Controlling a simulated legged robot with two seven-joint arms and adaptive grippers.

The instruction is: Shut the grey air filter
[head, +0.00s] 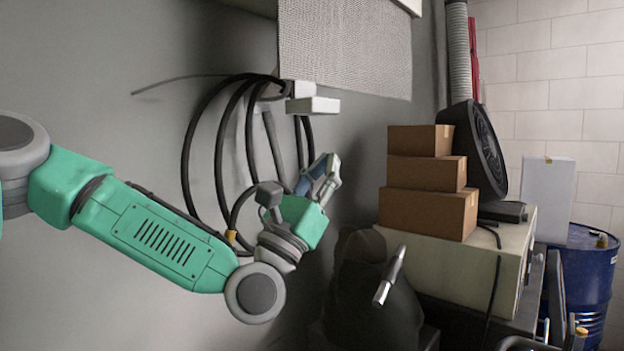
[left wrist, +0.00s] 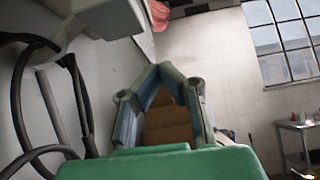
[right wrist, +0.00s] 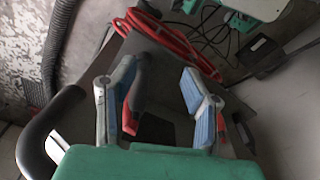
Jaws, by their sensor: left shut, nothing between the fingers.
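A grey, finely ribbed panel (head: 345,45), which looks like the air filter, hangs at the top of the head view against the wall. Its top edge is out of frame, so how far it stands open is unclear. My left gripper (head: 328,167) is below the panel, apart from it, pointing up and right. Its fingers meet, empty, in the left wrist view (left wrist: 158,72). My right gripper (right wrist: 158,68) shows only in the right wrist view, with its fingers spread. A red and black handle shows beside its left finger, not clearly gripped.
A white block (head: 313,105) juts from the wall under the panel, beside coiled black hoses (head: 220,150). Stacked cardboard boxes (head: 428,213) and a black fan (head: 478,150) stand right on a cabinet. A blue drum (head: 585,280) is far right. A red hose (right wrist: 175,40) lies near my right gripper.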

